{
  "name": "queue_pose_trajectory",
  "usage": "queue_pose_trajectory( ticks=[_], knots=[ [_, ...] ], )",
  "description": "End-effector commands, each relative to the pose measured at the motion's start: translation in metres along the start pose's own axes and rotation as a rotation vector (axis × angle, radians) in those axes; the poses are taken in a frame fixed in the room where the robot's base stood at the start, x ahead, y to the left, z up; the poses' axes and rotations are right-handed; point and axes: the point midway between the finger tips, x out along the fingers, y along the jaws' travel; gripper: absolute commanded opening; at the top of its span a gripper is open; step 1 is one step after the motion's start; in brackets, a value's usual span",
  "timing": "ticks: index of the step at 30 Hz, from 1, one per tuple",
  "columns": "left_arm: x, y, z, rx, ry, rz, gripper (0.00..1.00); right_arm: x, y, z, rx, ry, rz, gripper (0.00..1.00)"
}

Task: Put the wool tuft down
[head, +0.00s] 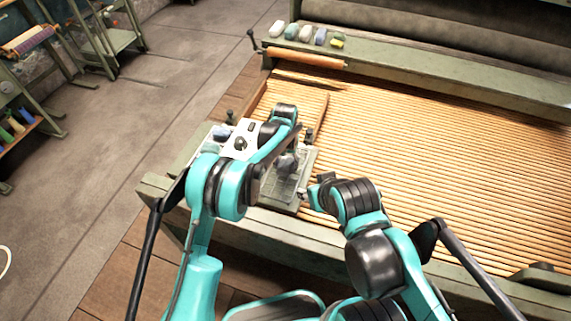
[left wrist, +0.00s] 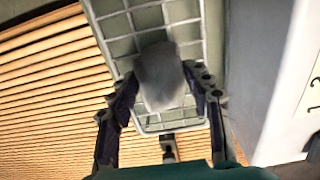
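The wool tuft (left wrist: 160,78) is a pale grey lump in the left wrist view. It sits between the two fingers of my left gripper (left wrist: 162,88), which appear to press on it from both sides. Behind it is a pale grid-bottomed tray (left wrist: 148,20); I cannot tell whether the tuft touches it. In the head view my left gripper (head: 286,160) is over this tray (head: 278,190), and the tuft is hard to make out there. My right gripper (head: 318,191) is by the tray's right edge; its fingers are too small and dark to read.
A white box (head: 240,145) with markings stands left of the tray. The slatted bed (head: 430,150) spreads right, with a green frame around it. Several coloured tufts (head: 305,33) lie on the back ledge beside an orange roller (head: 305,57). Racks stand far left.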

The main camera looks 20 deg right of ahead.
Motion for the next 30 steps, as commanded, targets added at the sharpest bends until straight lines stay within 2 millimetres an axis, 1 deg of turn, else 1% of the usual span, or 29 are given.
queue_pose_trajectory(
  ticks=[1,2,10,14,17,24,27,30],
  knots=[
    [0.000,0.000,0.000,0.000,0.000,0.000,0.66,0.000,0.000,0.000,0.000,0.000,0.000,0.40],
    [0.000,0.000,0.000,0.000,0.000,0.000,0.68,0.000,0.000,0.000,0.000,0.000,0.000,0.40],
    [-0.001,0.000,0.000,0.000,0.000,0.000,0.68,-0.001,0.000,0.000,0.000,0.000,0.000,0.40],
    [-0.010,0.000,0.000,0.000,0.000,0.000,0.68,-0.005,0.000,-0.004,0.000,0.000,0.000,0.40],
    [-0.027,0.000,0.000,0.000,0.000,0.000,0.68,-0.010,0.000,-0.007,0.000,0.000,0.000,0.40],
    [-0.082,0.000,0.000,0.000,0.000,0.000,0.68,-0.025,0.000,-0.018,0.000,0.000,0.000,0.40],
    [-0.101,0.000,0.000,0.000,0.000,0.000,0.68,-0.029,0.000,-0.021,0.000,0.000,0.000,0.40],
    [-0.114,0.000,0.000,0.000,0.000,0.000,0.68,-0.032,0.000,-0.023,0.000,0.000,0.000,0.40]
  ],
)
